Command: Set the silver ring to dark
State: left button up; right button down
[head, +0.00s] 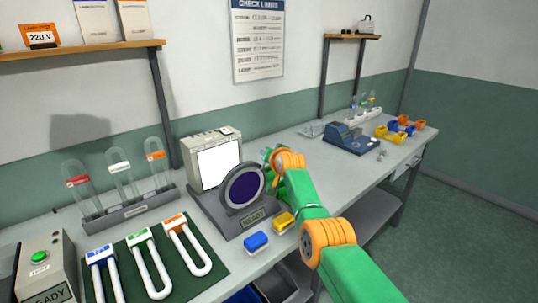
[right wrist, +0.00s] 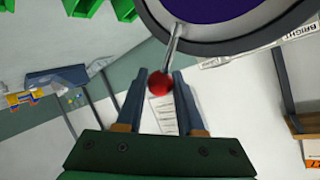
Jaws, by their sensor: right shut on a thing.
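The silver ring (head: 223,190) stands upright on a dark base with a READY plate (head: 254,219), in front of a box with a white screen (head: 220,165). It frames a dark purple disc (head: 244,187). In the right wrist view the ring (right wrist: 237,43) has a short metal lever (right wrist: 174,45) ending in a red ball knob (right wrist: 160,83). My right gripper (right wrist: 161,76) is shut on this knob, a finger on each side. In the head view the right gripper (head: 270,160) is at the ring's right edge, and the knob is hidden. A BRIGHT label (right wrist: 298,34) shows near the ring.
A blue block (head: 256,241) and a yellow block (head: 284,222) lie in front of the base. Left are a rack (head: 130,213) of glass tubes and a green mat (head: 205,284) with U-shaped tubes. A blue device (head: 350,140) and coloured holders stand farther right.

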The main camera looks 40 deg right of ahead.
jog(key=shift+f, duration=0.3)
jog(key=c, duration=0.8)
grip_release()
jog(key=shift+c, duration=0.2)
jog(key=o, duration=0.3)
jog(key=shift+d, duration=0.15)
jog(key=shift+r, duration=0.1)
jog(key=shift+s+a+r+p, duration=0.2)
jog(key=shift+s+r+p, duration=0.05)
jog(key=shift+s+p, duration=0.1)
jog(key=v, duration=0.6)
